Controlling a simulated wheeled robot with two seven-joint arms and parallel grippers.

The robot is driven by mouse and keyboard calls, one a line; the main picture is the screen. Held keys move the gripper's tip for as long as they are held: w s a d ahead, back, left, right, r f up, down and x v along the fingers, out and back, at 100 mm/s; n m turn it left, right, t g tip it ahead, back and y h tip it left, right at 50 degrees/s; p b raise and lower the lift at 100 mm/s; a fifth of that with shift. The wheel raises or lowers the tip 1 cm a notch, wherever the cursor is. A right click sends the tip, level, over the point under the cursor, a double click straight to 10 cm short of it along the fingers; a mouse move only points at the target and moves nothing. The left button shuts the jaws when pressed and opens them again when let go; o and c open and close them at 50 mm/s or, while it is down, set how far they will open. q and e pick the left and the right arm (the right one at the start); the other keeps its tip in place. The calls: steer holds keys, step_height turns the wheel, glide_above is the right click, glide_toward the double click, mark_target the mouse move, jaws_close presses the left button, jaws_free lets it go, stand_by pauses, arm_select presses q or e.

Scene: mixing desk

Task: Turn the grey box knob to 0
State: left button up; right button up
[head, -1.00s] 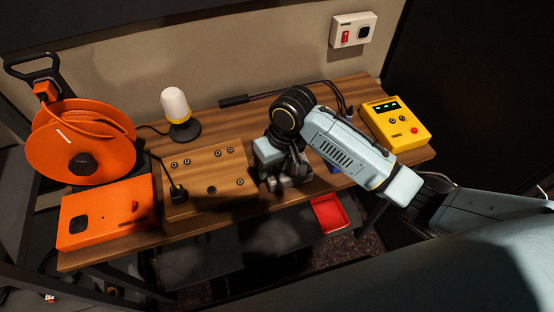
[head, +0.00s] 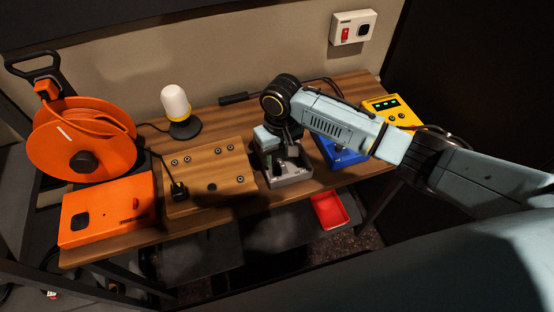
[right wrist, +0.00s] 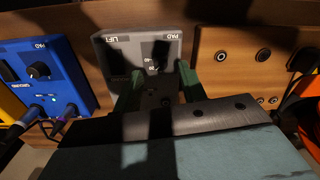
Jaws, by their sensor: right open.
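The grey box (head: 292,180) stands on the wooden desk, right of the wooden socket box, in the head view. My right gripper (head: 284,146) is over its back part and hides some of its top. In the right wrist view the grey box (right wrist: 113,44) lies ahead, with "LIFT" and "PAD" labels. The right gripper (right wrist: 158,72) is open, its two greenish fingers apart over the box face. A dark knob (right wrist: 159,56) shows between the fingertips, partly in shadow. Its setting cannot be read, and I cannot tell whether the fingers touch anything. My left gripper is not in view.
A blue box (head: 345,155) stands close right of the grey one, partly under my right arm. The wooden socket box (head: 211,178) is close left. A yellow box (head: 392,107), lamp (head: 176,106), orange box (head: 108,209) and cable reel (head: 72,140) stand farther off. A red tray (head: 329,211) sits below.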

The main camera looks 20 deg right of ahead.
mark_target(277, 164)
steer(key=shift+a+f, duration=0.1)
steer(key=shift+f, duration=1.5)
jaws_close()
